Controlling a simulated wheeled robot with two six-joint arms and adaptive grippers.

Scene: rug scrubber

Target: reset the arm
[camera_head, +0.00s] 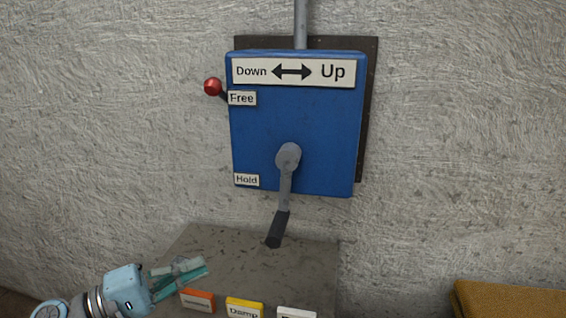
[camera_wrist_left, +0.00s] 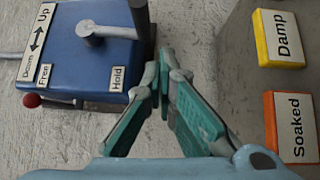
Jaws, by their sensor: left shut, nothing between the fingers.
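A blue box (camera_head: 300,120) is mounted on the wall with a "Down/Up" plate on top. A crank (camera_head: 286,180) with a dark handle hangs down from its front. A lever with a red knob (camera_head: 213,87) sticks out of the box's left side beside the "Free" label; the "Hold" label is lower down. My left gripper (camera_head: 204,266) is shut and empty, below and left of the box, apart from crank and lever. In the left wrist view its fingertips (camera_wrist_left: 166,62) meet, with the box (camera_wrist_left: 75,75) and red knob (camera_wrist_left: 32,100) beyond. My right gripper is not in view.
A grey block (camera_head: 285,265) stands below the box, bearing an orange "Soaked" label (camera_head: 198,301), a yellow "Damp" label (camera_head: 244,308) and a white one (camera_head: 296,313). A yellow-brown object (camera_head: 510,300) is at lower right. Bare wall surrounds the box.

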